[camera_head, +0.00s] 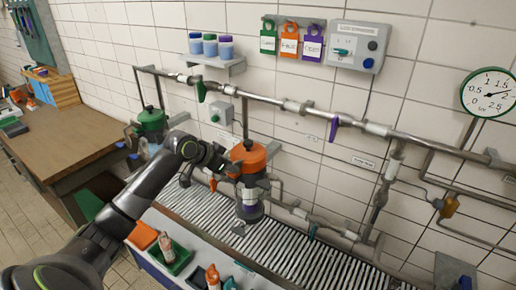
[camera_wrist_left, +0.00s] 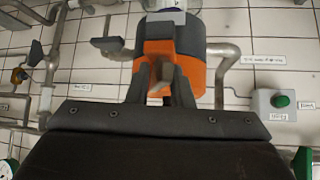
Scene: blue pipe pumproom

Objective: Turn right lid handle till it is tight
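The right filter housing (camera_head: 248,158) has an orange lid and a pale body with a purple base. It stands upright under the wall pipe in the head view. My left gripper (camera_head: 231,168) is at its lid, on the near left side. In the left wrist view the orange lid (camera_wrist_left: 205,80) fills the middle, and the handle (camera_wrist_left: 162,74) points towards the camera between my parted fingers (camera_wrist_left: 158,85). Orange shows beside the handle, so a firm grip is not visible. The left filter housing (camera_head: 152,120) has a green lid. My right gripper is not in view.
A metal pipe (camera_head: 265,98) with valves runs along the tiled wall above the housing. A grating (camera_head: 290,250) lies below. Trays with parts, such as the green tray (camera_head: 178,262), stand in front. A wooden workbench (camera_head: 65,140) is at left. A gauge (camera_head: 489,93) hangs at right.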

